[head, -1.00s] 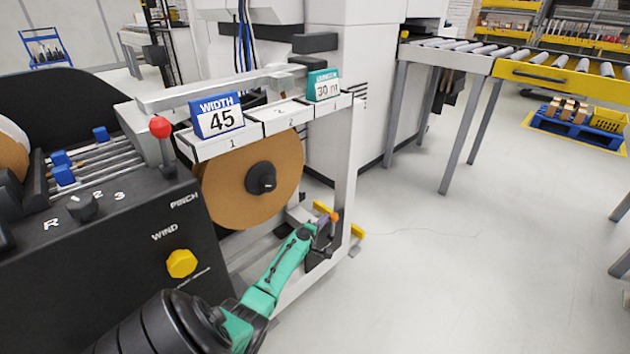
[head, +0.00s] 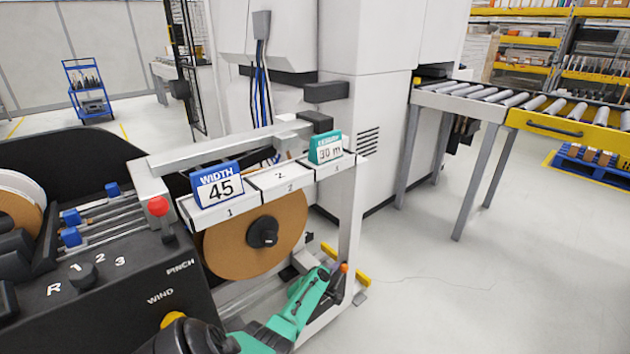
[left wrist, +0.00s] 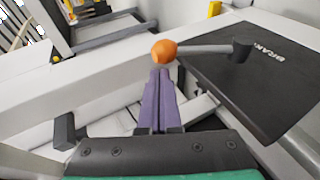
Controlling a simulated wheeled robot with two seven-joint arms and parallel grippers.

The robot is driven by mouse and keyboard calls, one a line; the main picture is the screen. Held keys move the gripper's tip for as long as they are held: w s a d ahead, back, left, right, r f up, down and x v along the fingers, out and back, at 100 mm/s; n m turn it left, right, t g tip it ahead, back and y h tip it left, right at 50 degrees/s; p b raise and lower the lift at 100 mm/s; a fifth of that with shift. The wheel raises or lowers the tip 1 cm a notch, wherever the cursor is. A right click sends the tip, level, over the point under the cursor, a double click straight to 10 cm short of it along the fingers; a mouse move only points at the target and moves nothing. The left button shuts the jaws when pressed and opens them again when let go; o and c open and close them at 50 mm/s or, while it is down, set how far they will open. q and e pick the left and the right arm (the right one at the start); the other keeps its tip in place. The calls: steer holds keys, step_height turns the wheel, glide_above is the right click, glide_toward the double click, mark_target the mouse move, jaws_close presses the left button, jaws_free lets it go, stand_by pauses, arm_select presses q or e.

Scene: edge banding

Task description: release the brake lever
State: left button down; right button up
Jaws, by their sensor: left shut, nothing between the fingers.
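The brake lever (left wrist: 205,49) is a grey rod with an orange ball knob (left wrist: 164,51) at its left end and a dark pivot at its right end. The orange knob also shows small in the head view (head: 344,267). My left gripper (left wrist: 161,70) has its purple fingers shut and empty, with the tips right at the knob's near side; whether they touch it I cannot tell. In the head view the left gripper (head: 334,276) is low by the frame post. My right gripper does not show.
A brown banding roll (head: 225,245) hangs behind the arm, under a tray with a "WIDTH 45" sign (head: 218,184). Open floor (head: 450,290) lies to the right.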

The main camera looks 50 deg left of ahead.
arm_select(q)
steer(key=shift+w, duration=0.6)
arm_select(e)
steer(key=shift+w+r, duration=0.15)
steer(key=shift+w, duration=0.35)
arm_select(q)
steer(key=shift+w+r, duration=0.1)
steer(key=shift+r, duration=0.05)
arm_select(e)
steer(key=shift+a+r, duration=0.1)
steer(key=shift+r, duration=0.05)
